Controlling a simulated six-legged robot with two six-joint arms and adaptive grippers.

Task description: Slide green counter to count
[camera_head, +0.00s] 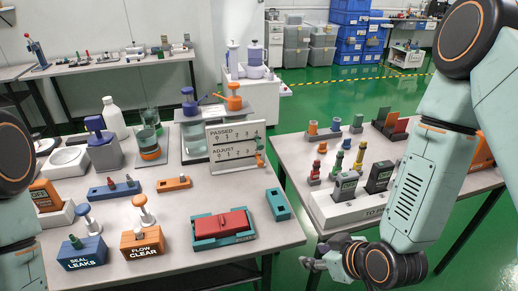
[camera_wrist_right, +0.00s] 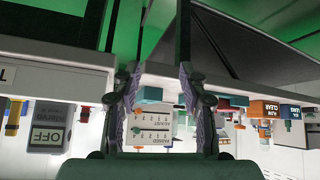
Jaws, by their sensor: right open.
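A white counting board (camera_head: 217,162) marked PASSED and ADJUST stands upright at the right rear of the left table. A small green counter (camera_head: 257,142) is at the right end of its PASSED row, with an orange counter (camera_head: 260,161) below at the ADJUST row. The board shows upside down in the wrist view (camera_wrist_right: 158,132), between my fingers. My right gripper (camera_head: 308,263) is open and empty, low in front of the gap between the tables, well away from the board; its fingers show in the wrist view (camera_wrist_right: 157,75). My left gripper is out of view.
A red-and-teal case (camera_head: 221,224) and a teal block (camera_head: 278,204) lie on the table's right side. Pump bottles stand behind the board. The right table holds a white tester stand (camera_head: 340,212) and several small plugs. The table's front right edge is near my right gripper.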

